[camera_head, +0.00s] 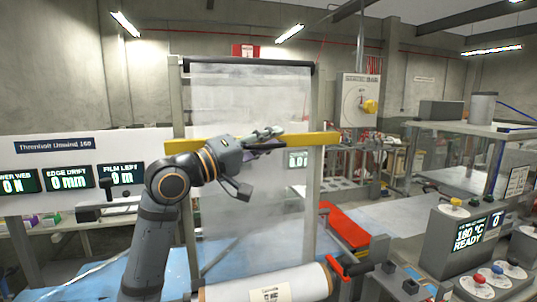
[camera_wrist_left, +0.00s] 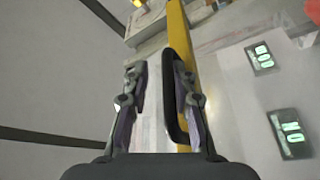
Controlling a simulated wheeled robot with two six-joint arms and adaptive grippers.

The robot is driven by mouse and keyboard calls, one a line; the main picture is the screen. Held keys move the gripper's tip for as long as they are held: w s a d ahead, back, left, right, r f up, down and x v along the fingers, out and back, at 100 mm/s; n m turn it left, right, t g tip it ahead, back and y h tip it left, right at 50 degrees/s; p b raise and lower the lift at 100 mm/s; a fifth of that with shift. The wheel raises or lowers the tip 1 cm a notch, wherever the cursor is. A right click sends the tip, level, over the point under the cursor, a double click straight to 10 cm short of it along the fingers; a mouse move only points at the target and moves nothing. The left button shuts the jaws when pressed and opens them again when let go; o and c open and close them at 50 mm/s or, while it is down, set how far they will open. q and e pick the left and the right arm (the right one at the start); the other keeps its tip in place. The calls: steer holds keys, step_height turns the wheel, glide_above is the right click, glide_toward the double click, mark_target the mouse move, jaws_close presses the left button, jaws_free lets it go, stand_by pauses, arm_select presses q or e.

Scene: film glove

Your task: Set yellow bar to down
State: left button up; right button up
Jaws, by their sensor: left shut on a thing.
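The yellow bar (camera_head: 323,139) lies across the clear film frame, roughly level, at mid height. It also shows in the left wrist view (camera_wrist_left: 178,25), running up behind the fingers. My left gripper (camera_head: 268,138) is in front of the bar's middle and hides part of it. In the left wrist view, my left gripper (camera_wrist_left: 158,95) has a dark handle (camera_wrist_left: 178,80) of the bar against its right finger. The gripper is shut on this handle, though the exact contact is hard to see. My right gripper is not in view.
A white film roll (camera_head: 270,283) lies below the frame, with a red-handled crank (camera_head: 337,266) at its right end. A grey control console (camera_head: 465,245) with a lit screen and knobs stands at the right. A dial box with a yellow knob (camera_head: 370,106) is behind the frame.

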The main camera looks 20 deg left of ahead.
arm_select(q)
steer(key=shift+r, duration=0.1)
steer(key=shift+s+a+f+b, duration=0.3)
steer(key=shift+s+b, duration=0.2)
steer(key=shift+b, duration=0.25)
steer(key=b+v, duration=1.1)
steer(key=shift+r, duration=0.2)
steer(key=shift+s, duration=0.1)
